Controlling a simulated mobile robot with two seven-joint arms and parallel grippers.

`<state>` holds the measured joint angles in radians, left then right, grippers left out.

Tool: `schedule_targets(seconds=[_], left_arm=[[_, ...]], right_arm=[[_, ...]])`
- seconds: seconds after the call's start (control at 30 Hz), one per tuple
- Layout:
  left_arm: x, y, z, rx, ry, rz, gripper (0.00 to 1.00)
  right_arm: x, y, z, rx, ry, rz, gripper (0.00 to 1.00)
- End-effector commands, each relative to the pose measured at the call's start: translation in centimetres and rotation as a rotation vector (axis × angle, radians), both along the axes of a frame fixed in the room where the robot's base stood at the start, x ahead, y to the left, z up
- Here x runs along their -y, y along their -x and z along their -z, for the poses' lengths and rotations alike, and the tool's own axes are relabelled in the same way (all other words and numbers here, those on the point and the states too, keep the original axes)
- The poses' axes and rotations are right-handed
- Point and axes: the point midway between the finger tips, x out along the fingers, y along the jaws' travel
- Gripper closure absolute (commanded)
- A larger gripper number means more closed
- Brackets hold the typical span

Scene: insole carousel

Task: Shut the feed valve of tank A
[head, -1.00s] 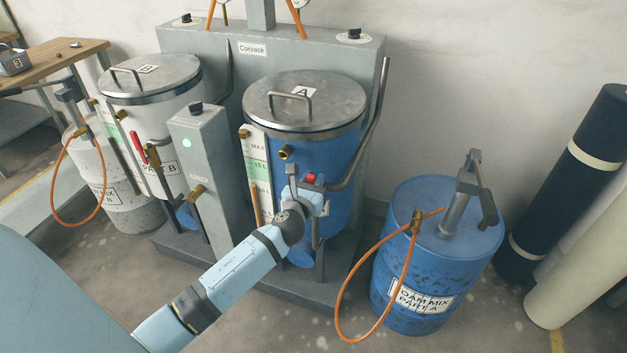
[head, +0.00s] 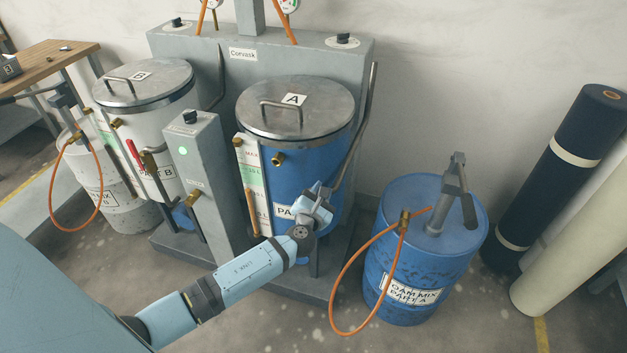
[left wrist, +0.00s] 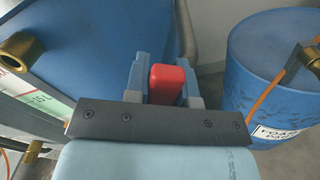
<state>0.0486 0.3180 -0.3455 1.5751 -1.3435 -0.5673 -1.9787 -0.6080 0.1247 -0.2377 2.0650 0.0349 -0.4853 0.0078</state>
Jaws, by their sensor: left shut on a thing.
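Tank A (head: 318,160) is the blue tank with a metal lid marked A, in the middle of the head view. My left gripper (head: 322,193) is low at the front right of this tank. In the left wrist view the red valve handle (left wrist: 168,84) sits between the two pale blue fingers of my left gripper (left wrist: 165,72), which is shut on it. The blue wall of tank A is just beyond, on the left. In the head view the gripper hides the handle, so its angle to the pipe is unclear. My right gripper is in neither view.
Tank B (head: 165,115), with its own red handle (head: 134,154), stands left behind a grey control post (head: 195,155) with a green light. A blue drum (head: 400,220) with an orange hose (head: 335,290) stands to the right. Rolls (head: 575,140) lean on the wall.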

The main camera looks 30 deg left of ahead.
Motion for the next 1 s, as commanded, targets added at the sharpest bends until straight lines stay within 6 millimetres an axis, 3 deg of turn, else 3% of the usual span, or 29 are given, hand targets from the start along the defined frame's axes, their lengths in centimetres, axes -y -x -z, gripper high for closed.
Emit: schedule_targets(seconds=[0.43,1.0], left_arm=[[2.7,-0.7,2.0,-0.101,-0.414,0.000,1.00],[4.2,-1.0,6.0,-0.213,-0.884,-0.001,1.00]], right_arm=[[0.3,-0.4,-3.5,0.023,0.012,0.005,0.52],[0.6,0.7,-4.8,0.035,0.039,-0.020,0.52]])
